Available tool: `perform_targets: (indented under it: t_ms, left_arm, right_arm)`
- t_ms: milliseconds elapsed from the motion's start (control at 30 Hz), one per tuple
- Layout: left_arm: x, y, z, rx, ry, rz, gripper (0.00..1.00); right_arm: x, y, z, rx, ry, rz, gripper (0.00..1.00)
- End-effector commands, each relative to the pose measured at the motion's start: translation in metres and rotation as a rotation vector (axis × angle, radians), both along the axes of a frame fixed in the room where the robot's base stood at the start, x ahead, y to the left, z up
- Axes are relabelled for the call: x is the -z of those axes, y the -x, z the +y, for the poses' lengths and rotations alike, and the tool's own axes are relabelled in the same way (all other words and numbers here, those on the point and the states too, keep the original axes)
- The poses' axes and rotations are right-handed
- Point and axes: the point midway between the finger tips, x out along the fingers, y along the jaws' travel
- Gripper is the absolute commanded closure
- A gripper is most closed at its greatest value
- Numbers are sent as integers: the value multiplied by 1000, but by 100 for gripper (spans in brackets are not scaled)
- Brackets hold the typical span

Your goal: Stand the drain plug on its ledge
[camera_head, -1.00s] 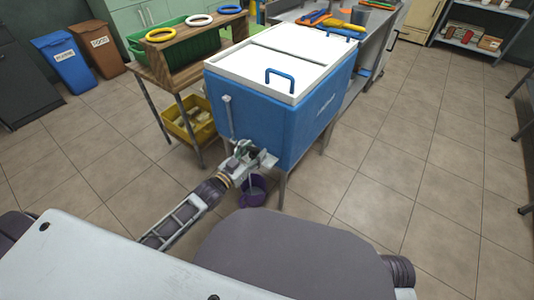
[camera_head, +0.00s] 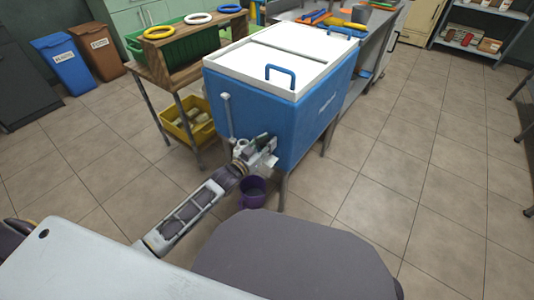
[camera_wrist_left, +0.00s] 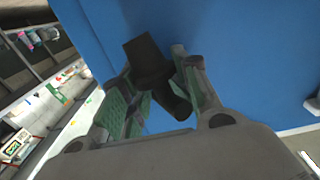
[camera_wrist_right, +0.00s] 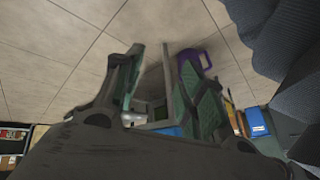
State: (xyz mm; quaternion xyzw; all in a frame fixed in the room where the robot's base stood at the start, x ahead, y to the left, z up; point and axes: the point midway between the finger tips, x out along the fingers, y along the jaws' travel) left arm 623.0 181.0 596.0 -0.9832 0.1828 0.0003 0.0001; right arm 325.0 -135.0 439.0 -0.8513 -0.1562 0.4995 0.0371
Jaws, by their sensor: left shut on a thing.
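The drain plug (camera_wrist_left: 148,60) is a dark, stepped cylinder in the left wrist view. My left gripper (camera_wrist_left: 155,88) is shut on it, with the plug tilted between its green-padded fingers, close to the blue wall of the cooler (camera_wrist_left: 230,60). In the head view my left gripper (camera_head: 262,150) is at the lower front of the cooler (camera_head: 300,125), above the purple bucket (camera_head: 253,192). I cannot pick out the ledge clearly there. My right gripper (camera_wrist_right: 165,85) is open and empty in the right wrist view, and is not visible in the head view.
A white pipe (camera_head: 227,115) runs down the cooler's front left. A wooden rack (camera_head: 185,60) with rings and a yellow crate (camera_head: 190,122) stands at left. A metal counter (camera_head: 372,35) stands behind the cooler. Floor to the right is clear.

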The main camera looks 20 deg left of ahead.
Motion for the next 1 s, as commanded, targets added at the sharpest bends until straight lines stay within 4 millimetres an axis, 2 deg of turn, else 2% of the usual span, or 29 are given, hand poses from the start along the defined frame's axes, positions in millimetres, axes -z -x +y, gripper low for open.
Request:
perform_targets:
  t_ms: [167, 567, 767, 900, 1000]
  left_arm:
    - [12, 0, 0, -1, -1, 0, 100]
    - [12, 0, 0, 0, -1, -1, 100]
    - [22, 0, 0, 0, -1, -1, 100]
    - [35, 0, 0, 0, -1, -1, 100]
    - [46, 0, 0, -1, -1, 0, 100]
  right_arm:
    - [11, -2, 2, 11, -19, -21, 60]
    - [10, -3, 2, 14, -21, -27, 60]
    - [14, -7, 3, 20, -33, -46, 60]
    - [33, -2, 6, 28, -49, -45, 60]
    - [39, -3, 7, 30, -58, -56, 60]
